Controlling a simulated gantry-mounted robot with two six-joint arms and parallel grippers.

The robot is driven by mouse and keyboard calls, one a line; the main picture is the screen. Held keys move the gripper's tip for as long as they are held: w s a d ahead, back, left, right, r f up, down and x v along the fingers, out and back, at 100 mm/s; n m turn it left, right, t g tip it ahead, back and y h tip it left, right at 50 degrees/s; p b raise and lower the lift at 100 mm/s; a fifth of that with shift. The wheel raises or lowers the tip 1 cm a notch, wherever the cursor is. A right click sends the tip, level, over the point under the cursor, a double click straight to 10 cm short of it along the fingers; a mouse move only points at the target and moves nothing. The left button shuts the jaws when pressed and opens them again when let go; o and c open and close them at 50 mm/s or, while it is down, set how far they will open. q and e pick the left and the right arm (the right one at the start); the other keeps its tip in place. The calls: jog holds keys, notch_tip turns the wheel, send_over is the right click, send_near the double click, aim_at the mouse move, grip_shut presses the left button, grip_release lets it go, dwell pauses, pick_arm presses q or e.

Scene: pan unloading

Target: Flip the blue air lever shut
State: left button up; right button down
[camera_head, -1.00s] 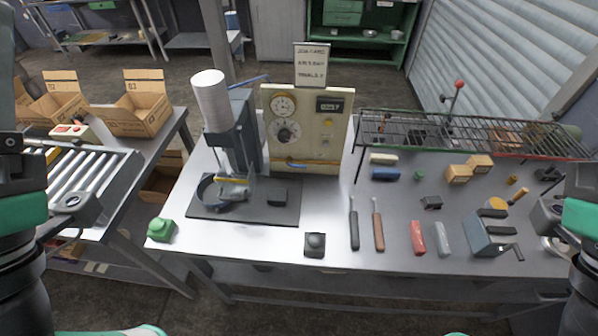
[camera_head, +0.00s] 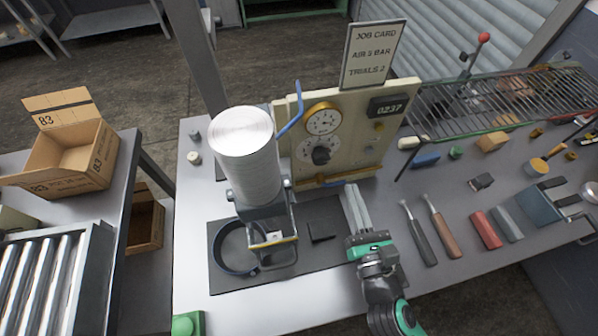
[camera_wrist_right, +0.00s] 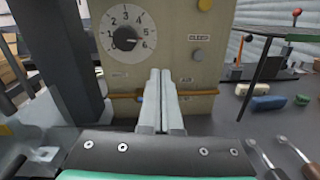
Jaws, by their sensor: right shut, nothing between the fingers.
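The cream control panel (camera_head: 375,140) stands at the back of the bench with a gauge, a black dial and a display. A brass pipe (camera_head: 350,179) runs along its lower front. The blue air lever (camera_head: 322,184) lies low there, roughly along the pipe; only a small blue part shows in the right wrist view (camera_wrist_right: 140,98), beside my fingers. My right gripper (camera_head: 349,190) is shut and empty, its fingertips in front of the panel's lower part, close to the pipe. They hide part of the pipe; I cannot tell whether they touch the lever. My left gripper is out of view.
A press with a white cylinder (camera_head: 246,155) stands left of my right gripper, on a dark mat (camera_head: 222,283). A bent blue bar (camera_head: 290,122) rises behind it. Screwdriver-like tools (camera_head: 420,240) and blocks lie to the right. A wire rack (camera_head: 500,95) stands at the back right.

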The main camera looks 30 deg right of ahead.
jog(key=shift+n+g+y, duration=0.3)
jog(key=shift+n+g, duration=0.2)
jog(key=shift+n, duration=0.1)
jog(key=f, duration=0.1)
jog(key=s+f, duration=0.1)
jog(key=f, duration=0.3)
jog(key=shift+s+a, duration=0.2)
jog(key=shift+a, duration=0.15)
jog(key=shift+n+g+y, duration=0.3)
jog(key=shift+n, duration=0.1)
jog(key=s+f, duration=0.2)
jog(key=f, duration=0.1)
jog(key=shift+s+b, duration=0.35)
jog(key=shift+s, duration=0.05)
jog(key=shift+s+f, duration=0.2)
jog(key=shift+s, duration=0.05)
jog(key=shift+w+a+r, duration=0.1)
jog(key=shift+w+r, duration=0.05)
jog(key=shift+w, duration=0.05)
jog(key=x, duration=1)
jog(key=shift+w+b, duration=0.1)
jog(key=shift+b, duration=0.25)
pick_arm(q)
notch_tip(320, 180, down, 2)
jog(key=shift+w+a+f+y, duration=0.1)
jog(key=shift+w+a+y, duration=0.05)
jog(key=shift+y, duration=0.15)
